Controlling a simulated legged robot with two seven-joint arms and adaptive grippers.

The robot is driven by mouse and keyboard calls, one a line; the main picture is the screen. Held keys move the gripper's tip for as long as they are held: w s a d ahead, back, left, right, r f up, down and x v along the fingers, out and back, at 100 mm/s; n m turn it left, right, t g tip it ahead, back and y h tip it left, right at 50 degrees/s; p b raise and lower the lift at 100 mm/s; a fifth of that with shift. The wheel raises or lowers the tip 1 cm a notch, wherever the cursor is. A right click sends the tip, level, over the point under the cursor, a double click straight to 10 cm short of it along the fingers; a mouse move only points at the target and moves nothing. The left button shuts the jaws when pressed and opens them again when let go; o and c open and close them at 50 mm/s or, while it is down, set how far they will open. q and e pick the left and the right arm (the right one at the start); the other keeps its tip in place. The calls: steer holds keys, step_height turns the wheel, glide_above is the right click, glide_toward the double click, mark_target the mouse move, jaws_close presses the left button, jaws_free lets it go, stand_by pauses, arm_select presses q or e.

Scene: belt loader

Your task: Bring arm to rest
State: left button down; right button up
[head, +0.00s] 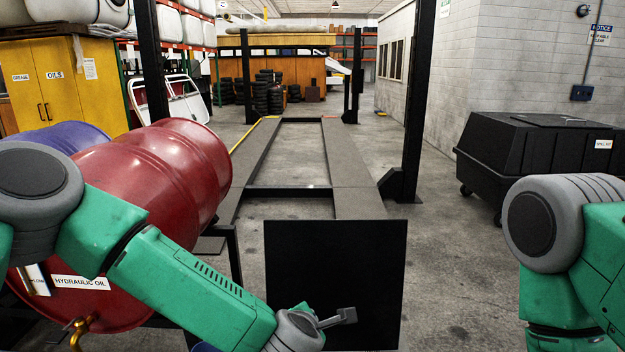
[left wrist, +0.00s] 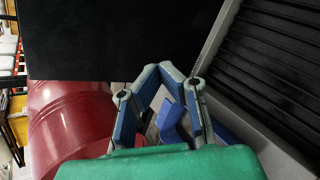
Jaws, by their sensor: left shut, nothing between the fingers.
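My left arm comes in from the left in the head view, bent down across the front of a red drum. Its gripper (head: 343,317) is low in front of a black upright panel (head: 335,255). In the left wrist view the gripper (left wrist: 160,70) has its fingertips together and nothing between them. The dark panel (left wrist: 120,35) fills the upper part of that view. My right arm shows at the right edge of the head view, bent downward; its gripper is out of the picture.
The red drum (head: 165,180) lies on its side close to my left arm, with a blue drum (head: 60,137) beyond it. A vehicle lift (head: 362,185) stands behind the panel. A black spill kit bin (head: 540,155) is at the right. A dark ribbed surface (left wrist: 275,60) borders the wrist view's right.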

arm_select(q)
steer(key=s+a+f+m+g, duration=0.2)
steer(key=s+a+f+m, duration=0.4)
steer(key=s, duration=0.3)
steer(key=s+a+f+m+g, duration=0.3)
steer(key=s+a+f+m, duration=0.3)
steer(key=s+a+f, duration=0.1)
steer(key=s+a+f+m+g, duration=0.2)
steer(key=s+a+f+m, duration=0.4)
steer(key=s, duration=0.5)
steer(key=shift+s+a+f+m, duration=0.1)
steer(key=shift+a+f+m, duration=0.05)
steer(key=shift+a, duration=0.35)
steer(key=shift+a+f+m, duration=0.1)
steer(key=shift+a+m, duration=0.05)
steer(key=shift+a, duration=0.3)
steer(key=s+a+m+g+y, duration=0.2)
steer(key=s+a+m+g, duration=0.15)
steer(key=s+a, duration=0.5)
step_height(320, 180, down, 10)
steer(key=w+d+m+b, duration=0.1)
steer(key=m+b, duration=0.1)
steer(key=b, duration=0.9)
steer(key=shift+d+f+t+b, duration=0.15)
steer(key=shift+d+t+b, duration=0.15)
steer(key=shift+t, duration=0.05)
